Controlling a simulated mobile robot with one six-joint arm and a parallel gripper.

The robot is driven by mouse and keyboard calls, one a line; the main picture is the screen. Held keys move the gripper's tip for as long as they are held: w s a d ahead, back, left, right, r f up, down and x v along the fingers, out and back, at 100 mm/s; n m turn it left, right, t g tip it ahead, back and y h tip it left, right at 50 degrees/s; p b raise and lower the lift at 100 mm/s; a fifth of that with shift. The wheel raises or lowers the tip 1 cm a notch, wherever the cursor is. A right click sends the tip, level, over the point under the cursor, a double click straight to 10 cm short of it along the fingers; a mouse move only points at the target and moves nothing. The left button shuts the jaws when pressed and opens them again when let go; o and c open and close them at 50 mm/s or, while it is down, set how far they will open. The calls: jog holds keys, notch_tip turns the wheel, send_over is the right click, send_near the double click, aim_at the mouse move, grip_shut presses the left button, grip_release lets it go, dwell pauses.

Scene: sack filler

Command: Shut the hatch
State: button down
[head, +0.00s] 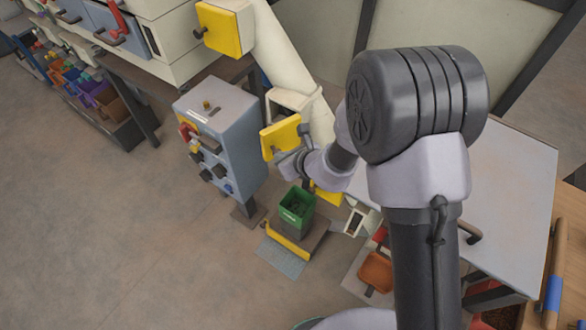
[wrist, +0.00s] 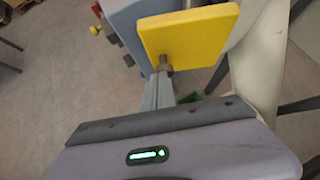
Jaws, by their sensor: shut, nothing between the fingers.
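A yellow hatch (head: 283,136) with a dark knob stands out from the side of the cream chute (head: 287,55), below an opening framed in cream. It looks swung open. In the wrist view the hatch (wrist: 190,38) fills the upper middle, with its brown knob (wrist: 165,62) at its lower left. My gripper (head: 283,160) is shut and empty, just below the hatch. In the wrist view the gripper (wrist: 160,82) points up at the knob. I cannot tell if the fingertips touch it. Another yellow hatch (head: 219,29) with a knob is higher up on the chute.
A blue-grey control box (head: 222,140) with knobs and switches stands left of the hatch. A green bin (head: 297,207) stands on a low platform below. A pale table (head: 510,200) is on the right, behind my arm. The floor at left is clear.

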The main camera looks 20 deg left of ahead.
aim_at(264, 146)
jog(key=a, duration=0.2)
jog(key=w+a, duration=0.1)
jog(key=a, duration=0.1)
jog(key=a+b, duration=0.1)
jog(key=a, duration=0.1)
jog(key=shift+w+a+f, duration=0.15)
jog(key=shift+w+a, duration=0.1)
jog(key=w+a, duration=0.6)
jog(key=shift+a+p, duration=0.35)
jog(key=shift+p, duration=0.05)
jog(key=shift+w, duration=0.1)
